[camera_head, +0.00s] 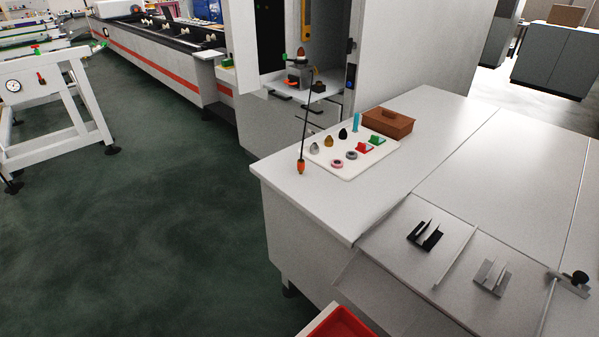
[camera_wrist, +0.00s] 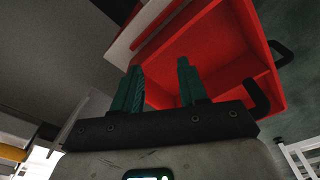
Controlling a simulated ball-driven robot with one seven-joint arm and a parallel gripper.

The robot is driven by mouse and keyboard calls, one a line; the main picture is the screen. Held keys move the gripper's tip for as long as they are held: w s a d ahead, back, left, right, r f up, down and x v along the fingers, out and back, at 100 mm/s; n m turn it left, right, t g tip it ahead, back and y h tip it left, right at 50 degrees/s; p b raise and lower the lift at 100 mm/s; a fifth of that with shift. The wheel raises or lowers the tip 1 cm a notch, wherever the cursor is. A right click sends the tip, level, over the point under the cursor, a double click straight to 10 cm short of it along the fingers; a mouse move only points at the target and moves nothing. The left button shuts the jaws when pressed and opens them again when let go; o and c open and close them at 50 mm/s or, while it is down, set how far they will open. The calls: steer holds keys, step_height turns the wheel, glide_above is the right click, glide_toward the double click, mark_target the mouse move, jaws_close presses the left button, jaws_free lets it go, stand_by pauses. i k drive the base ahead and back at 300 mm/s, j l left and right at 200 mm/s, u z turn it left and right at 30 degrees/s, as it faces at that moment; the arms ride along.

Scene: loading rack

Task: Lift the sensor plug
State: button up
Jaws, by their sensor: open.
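The sensor plug (camera_head: 301,167) appears to be the small orange piece with a dark tip at the lower end of a thin black cable (camera_head: 306,120). It shows in the head view at the left end of the white worktop, beside the white tray; whether it rests on the worktop or hangs just above it I cannot tell. My gripper (camera_wrist: 160,78) shows only in the wrist view, its two green fingers apart with nothing between them. A red bin (camera_wrist: 215,40) lies behind the fingers. The plug is not in the wrist view.
A white tray (camera_head: 325,168) holds several small coloured parts. A brown box (camera_head: 388,122) stands behind it. A black bracket (camera_head: 426,235) and a grey bracket (camera_head: 492,277) sit on the nearer panels. A red bin (camera_head: 342,325) is at the bottom edge.

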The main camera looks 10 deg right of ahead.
mark_target(301, 163)
steer(key=i+j+u, duration=0.2)
steer(key=j, duration=0.15)
steer(key=j+u, duration=0.15)
steer(key=j, duration=0.2)
steer(key=i+j+u, duration=0.2)
steer(key=j, duration=0.15)
steer(key=i+j+u, duration=0.15)
steer(key=i+j, duration=0.3)
steer(key=i+j+u, duration=0.2)
steer(key=i+j, duration=0.25)
steer(key=i, duration=0.15)
steer(key=i+j+u, duration=0.15)
steer(key=i+j, duration=0.15)
steer(key=i, duration=0.25)
steer(key=i+z, duration=0.35)
steer(key=i+j+z, duration=0.15)
steer(key=i+z, duration=0.25)
steer(key=i+j+z, duration=0.35)
steer(key=i, duration=0.15)
steer(key=i+z, duration=0.2)
steer(key=z, duration=0.2)
steer(key=i+j+z, duration=0.2)
steer(key=z, duration=0.2)
steer(key=i+j+z, duration=0.15)
steer(key=z, duration=0.3)
steer(key=i+j+z, duration=0.15)
steer(key=z, duration=0.25)
steer(key=i+j+z, duration=0.1)
steer(key=j+z, duration=0.3)
